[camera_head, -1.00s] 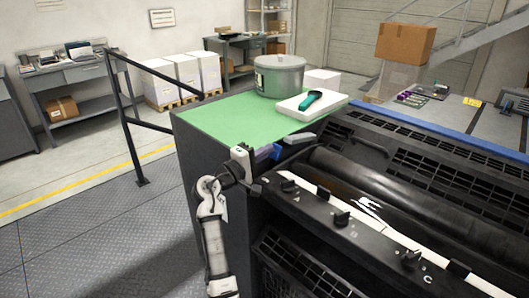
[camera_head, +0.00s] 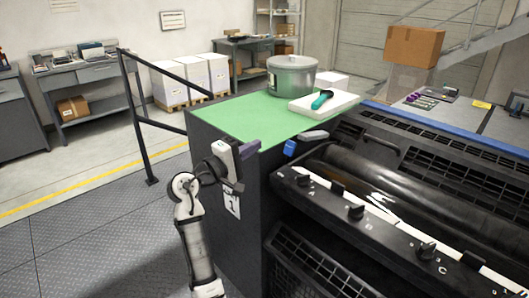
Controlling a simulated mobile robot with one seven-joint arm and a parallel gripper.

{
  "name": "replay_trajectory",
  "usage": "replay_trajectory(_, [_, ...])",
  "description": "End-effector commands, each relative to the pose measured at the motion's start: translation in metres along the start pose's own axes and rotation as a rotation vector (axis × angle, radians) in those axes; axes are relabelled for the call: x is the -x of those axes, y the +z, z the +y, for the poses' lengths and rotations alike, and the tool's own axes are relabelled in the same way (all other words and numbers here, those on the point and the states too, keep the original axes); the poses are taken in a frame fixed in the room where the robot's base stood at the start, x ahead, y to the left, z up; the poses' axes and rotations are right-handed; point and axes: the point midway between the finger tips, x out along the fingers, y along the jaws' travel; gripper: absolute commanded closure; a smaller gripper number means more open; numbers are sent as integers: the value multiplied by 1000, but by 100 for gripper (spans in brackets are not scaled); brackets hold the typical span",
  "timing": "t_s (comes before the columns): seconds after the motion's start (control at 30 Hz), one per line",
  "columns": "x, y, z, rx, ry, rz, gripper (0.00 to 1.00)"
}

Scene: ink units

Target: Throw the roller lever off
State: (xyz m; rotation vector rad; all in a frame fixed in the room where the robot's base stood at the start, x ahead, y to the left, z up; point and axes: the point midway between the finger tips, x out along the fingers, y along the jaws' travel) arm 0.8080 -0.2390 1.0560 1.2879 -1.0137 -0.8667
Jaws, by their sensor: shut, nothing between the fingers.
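A lever with a blue grip (camera_head: 290,147) and a grey, rounded part (camera_head: 314,135) beside it sits at the left end of the black roller (camera_head: 350,175). I cannot tell for sure that it is the roller lever. Three black knobs stand on the front rail, marked A (camera_head: 306,180), B (camera_head: 356,212) and C (camera_head: 427,251). My gripper (camera_head: 249,151) is shut and empty. In the picture it shows left of the blue grip, apart from it, in front of the green-topped cabinet's near side.
The green top (camera_head: 262,118) carries a grey pot (camera_head: 291,78) and a white tray (camera_head: 325,103) with a teal-handled tool (camera_head: 321,98). A label (camera_head: 232,205) is on the cabinet side. A black railing (camera_head: 140,115) stands left. The floor at left is clear.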

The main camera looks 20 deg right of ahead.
Motion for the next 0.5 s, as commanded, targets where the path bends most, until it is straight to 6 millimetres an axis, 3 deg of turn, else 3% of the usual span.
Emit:
replay_trajectory(0.2, [19, 0, 10, -1, 1, -1, 100])
replay_trajectory(0.5, [21, 0, 12, 1, 0, -1, 100])
